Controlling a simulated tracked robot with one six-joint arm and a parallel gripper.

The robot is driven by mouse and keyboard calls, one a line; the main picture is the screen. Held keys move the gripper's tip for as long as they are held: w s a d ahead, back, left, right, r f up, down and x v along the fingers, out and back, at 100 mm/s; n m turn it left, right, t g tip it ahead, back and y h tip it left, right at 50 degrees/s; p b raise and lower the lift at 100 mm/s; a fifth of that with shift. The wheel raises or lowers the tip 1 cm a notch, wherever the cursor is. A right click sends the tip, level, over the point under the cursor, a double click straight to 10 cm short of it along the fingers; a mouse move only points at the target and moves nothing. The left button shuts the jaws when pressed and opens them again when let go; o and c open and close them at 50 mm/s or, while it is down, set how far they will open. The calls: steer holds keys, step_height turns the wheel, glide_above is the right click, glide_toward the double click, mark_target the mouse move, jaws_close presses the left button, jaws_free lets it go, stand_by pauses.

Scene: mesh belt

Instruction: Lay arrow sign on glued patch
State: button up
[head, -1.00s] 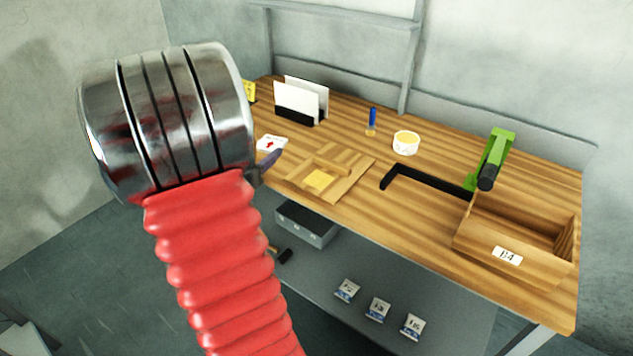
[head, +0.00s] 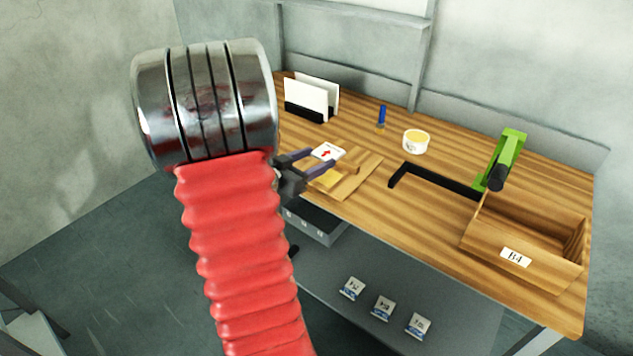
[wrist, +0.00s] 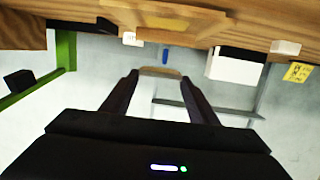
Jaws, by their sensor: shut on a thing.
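The arrow sign (head: 328,152) is a small white plate with a red arrow. My gripper (head: 320,158) is shut on it and holds it above the table. In the wrist view a thin tan edge (wrist: 160,71) spans the fingertips, apparently the sign seen nearly edge-on. The glued patch (head: 325,179) is a yellow square on a brown cardboard piece (head: 352,183); my gripper partly covers it in the head view. The patch also shows in the wrist view (wrist: 165,23). The sign appears behind the patch in the head view; the height gap is unclear.
White cards in a black holder (head: 312,97) stand at the back left. A blue-capped stick (head: 381,116), a white tub (head: 416,141), a black angle (head: 430,178), a green tool (head: 502,160) and the B4 box (head: 525,245) lie to the right.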

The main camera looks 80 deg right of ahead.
mark_target(314, 191)
steer(key=shift+f, duration=1.65)
steer(key=shift+f, duration=0.1)
steer(key=shift+f, duration=2)
steer(key=shift+f, duration=0.3)
